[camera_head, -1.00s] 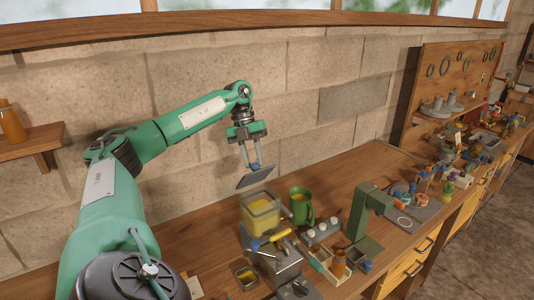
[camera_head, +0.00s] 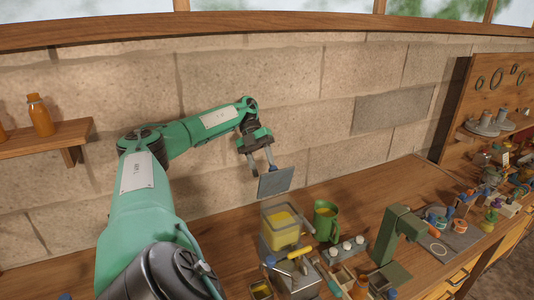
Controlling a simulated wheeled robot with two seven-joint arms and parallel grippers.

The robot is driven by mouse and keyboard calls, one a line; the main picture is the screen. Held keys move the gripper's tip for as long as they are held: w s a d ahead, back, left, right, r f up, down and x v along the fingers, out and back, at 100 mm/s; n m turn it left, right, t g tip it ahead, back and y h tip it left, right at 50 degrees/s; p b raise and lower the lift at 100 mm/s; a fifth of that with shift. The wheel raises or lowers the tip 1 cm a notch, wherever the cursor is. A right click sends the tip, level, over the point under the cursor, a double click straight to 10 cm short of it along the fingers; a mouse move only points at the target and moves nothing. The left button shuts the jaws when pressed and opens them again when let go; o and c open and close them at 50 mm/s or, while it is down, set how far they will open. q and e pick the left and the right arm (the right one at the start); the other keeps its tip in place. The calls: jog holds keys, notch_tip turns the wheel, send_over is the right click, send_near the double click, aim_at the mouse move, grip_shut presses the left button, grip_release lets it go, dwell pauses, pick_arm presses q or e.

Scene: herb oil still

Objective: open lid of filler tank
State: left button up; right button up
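The filler tank (camera_head: 284,236) is a clear-walled square container with yellow contents, standing open-topped on a machine on the bench. Its lid (camera_head: 276,182), a grey square plate, is off the tank and hangs in the air above it, steeply tilted with a broad face toward me. My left gripper (camera_head: 264,167) comes in from the left and is shut on the lid at its small blue knob. The lid is apart from the tank rim. My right gripper is not in view.
A green mug (camera_head: 325,222) stands close right of the tank. Farther right are a tray with white-topped items (camera_head: 347,248) and a green press-like stand (camera_head: 392,235). A stone wall is behind, with a bottle shelf (camera_head: 45,138) at left. Bare bench lies behind the mug.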

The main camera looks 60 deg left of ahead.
pick_arm(q)
jog(key=p+v, duration=0.7)
jog(key=p, duration=0.1)
jog(key=shift+w+r, duration=0.35)
jog(key=shift+w, duration=0.05)
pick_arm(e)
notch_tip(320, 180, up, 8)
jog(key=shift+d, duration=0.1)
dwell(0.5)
